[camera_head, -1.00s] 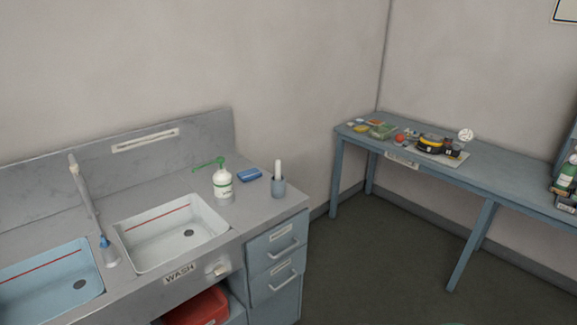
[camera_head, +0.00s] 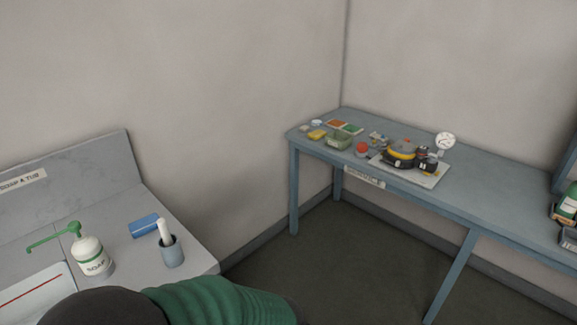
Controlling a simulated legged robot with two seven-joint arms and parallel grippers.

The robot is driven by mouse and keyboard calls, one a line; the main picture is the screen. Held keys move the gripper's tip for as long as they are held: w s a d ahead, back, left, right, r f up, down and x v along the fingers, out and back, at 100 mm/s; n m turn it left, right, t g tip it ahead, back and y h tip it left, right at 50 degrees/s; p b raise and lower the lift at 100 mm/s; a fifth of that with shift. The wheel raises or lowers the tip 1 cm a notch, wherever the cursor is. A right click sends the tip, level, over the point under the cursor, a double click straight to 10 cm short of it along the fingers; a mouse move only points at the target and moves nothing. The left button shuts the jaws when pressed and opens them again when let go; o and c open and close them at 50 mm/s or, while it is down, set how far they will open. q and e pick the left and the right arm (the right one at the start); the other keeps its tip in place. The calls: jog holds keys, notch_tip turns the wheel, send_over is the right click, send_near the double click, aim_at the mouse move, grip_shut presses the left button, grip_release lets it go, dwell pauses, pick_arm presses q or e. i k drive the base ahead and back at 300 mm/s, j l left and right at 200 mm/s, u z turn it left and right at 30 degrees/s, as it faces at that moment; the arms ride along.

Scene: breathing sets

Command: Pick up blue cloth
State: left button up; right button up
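A small blue block-like piece (camera_head: 145,225), which may be the folded blue cloth, lies flat on the grey sink counter (camera_head: 188,262) at the left. It lies between a white soap bottle with a green pump (camera_head: 92,257) and a grey-blue cup (camera_head: 172,254) holding a white stick-like item. Its far and left sides show clear counter. Neither of my grippers is in view.
A blue table (camera_head: 490,190) along the right wall holds a board with a black and yellow device (camera_head: 399,156), a green tray (camera_head: 339,141) and other small items. Open floor (camera_head: 330,262) lies between counter and table. A dark and green ribbed shape covers the counter's front.

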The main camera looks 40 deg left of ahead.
aim_at(147, 224)
jog(key=i+u, duration=0.1)
jog(key=i, duration=0.4)
jog(key=i+l+u, duration=0.15)
jog(key=i, duration=0.3)
jog(key=i+u, duration=0.2)
jog(key=u, duration=0.25)
jog(key=i+u, duration=0.15)
jog(key=u, duration=0.25)
jog(key=i+l+u, duration=0.15)
jog(key=u, duration=0.3)
jog(key=i+l+u, duration=0.15)
jog(key=u, duration=0.3)
jog(key=i+l+u, duration=0.1)
jog(key=l+u, duration=0.15)
jog(key=u, duration=0.15)
